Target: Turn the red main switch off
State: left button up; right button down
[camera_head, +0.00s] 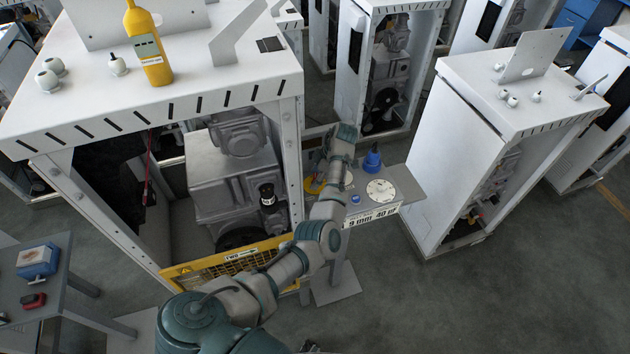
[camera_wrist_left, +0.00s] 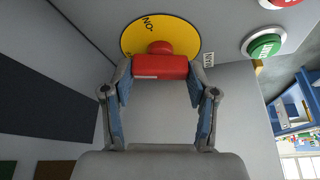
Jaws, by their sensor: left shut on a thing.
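The red main switch (camera_wrist_left: 160,67) has a red bar handle on a round yellow plate (camera_wrist_left: 160,35) with the letters "ON" upside down in the left wrist view. The handle lies crosswise there. My left gripper (camera_wrist_left: 159,70) has one finger at each end of the handle and is shut on it. My left arm hides the switch handle there, and the gripper is hard to make out.
A green button (camera_wrist_left: 265,46) and a red button (camera_wrist_left: 284,2) sit close to the switch. A small grey stand with a white dial (camera_head: 381,190) and a blue item (camera_head: 372,161) is right of my arm. Open floor (camera_head: 420,300) lies at the lower right.

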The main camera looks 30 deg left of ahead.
pick_arm(q)
jog(key=n+b, duration=0.1)
jog(key=n+g+h+b, duration=0.1)
jog(key=n, duration=0.1)
jog(key=shift+w+d+f, duration=0.1)
jog(key=shift+d+f, duration=0.05)
jog(key=shift+n+b, duration=0.5)
jog(key=shift+b, duration=0.05)
jog(key=shift+r, duration=0.2)
